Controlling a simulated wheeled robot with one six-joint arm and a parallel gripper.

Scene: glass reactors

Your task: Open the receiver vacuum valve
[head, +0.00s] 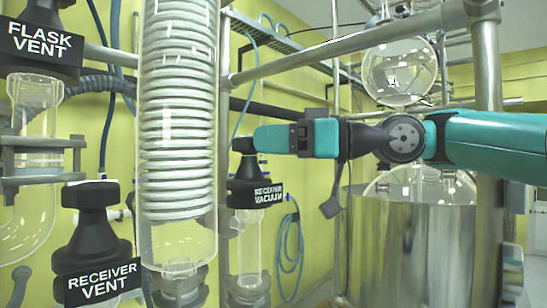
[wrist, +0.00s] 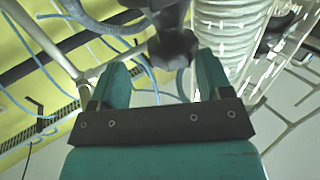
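The receiver vacuum valve (head: 254,192) is a black valve with a white-lettered label, upright on a glass tube. Its upper knob (head: 243,146) shows just left of and below my gripper's tip, partly covered by it. My teal gripper (head: 262,138) reaches in from the right, level with the knob top. In the wrist view, the two teal fingers of my gripper (wrist: 163,62) stand apart. A black knob (wrist: 174,48) shows between and just beyond their tips, closer to the right finger. A gap shows at the left finger; contact at the right cannot be told.
A glass coil condenser (head: 178,120) stands left of the valve. The receiver vent valve (head: 95,240) and flask vent valve (head: 40,45) are further left. A metal post (head: 488,90), a round glass flask (head: 400,72) and a steel vessel (head: 410,245) are around my arm.

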